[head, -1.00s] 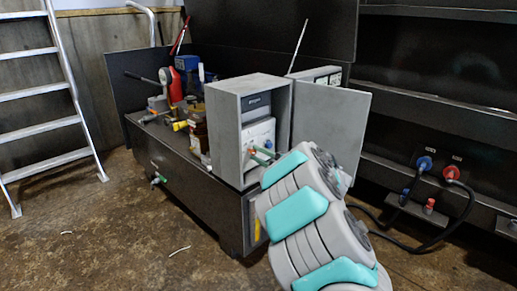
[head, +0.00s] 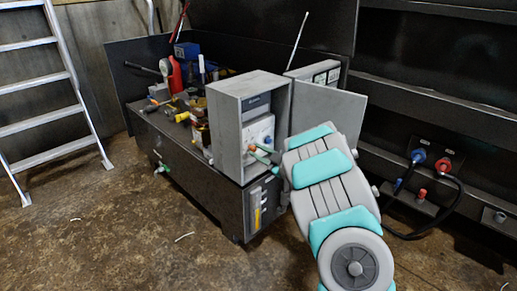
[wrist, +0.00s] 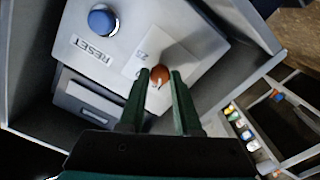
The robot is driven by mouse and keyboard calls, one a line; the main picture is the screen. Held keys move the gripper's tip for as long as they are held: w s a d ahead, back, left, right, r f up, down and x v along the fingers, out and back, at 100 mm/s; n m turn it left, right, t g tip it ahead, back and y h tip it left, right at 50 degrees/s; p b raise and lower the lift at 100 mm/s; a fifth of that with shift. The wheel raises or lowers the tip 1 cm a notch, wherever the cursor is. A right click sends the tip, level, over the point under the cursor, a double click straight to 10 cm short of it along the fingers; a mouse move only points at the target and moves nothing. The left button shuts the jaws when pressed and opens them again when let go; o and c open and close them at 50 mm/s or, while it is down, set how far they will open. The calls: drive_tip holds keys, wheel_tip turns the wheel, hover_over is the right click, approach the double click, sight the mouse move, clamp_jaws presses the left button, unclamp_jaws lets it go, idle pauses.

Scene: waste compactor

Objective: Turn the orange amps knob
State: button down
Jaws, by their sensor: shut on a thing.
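The orange amps knob (wrist: 160,76) sits on a white panel (wrist: 205,58) inside a grey open-fronted box, in the wrist view. My gripper (wrist: 160,82) has its two green fingers on either side of the knob, shut on it. In the head view the grey box (head: 224,126) stands on a dark machine, and the knob (head: 252,148) shows small at the tips of my gripper (head: 257,151). My arm comes in from the lower right and hides part of the box's right side.
A blue button (wrist: 102,21) marked RESET is on the same panel. The box's grey door (head: 328,112) stands open to the right. Tools and a red bottle (head: 176,76) lie on the dark machine (head: 185,165).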

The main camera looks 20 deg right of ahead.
drive_tip(key=shift+f, duration=0.1)
idle(0.3)
drive_tip(key=c, duration=0.6)
unclamp_jaws()
drive_tip(key=b+v, duration=0.1)
drive_tip(key=v, duration=0.6)
drive_tip(key=shift+s+d, duration=0.1)
drive_tip(key=shift+s, duration=0.25)
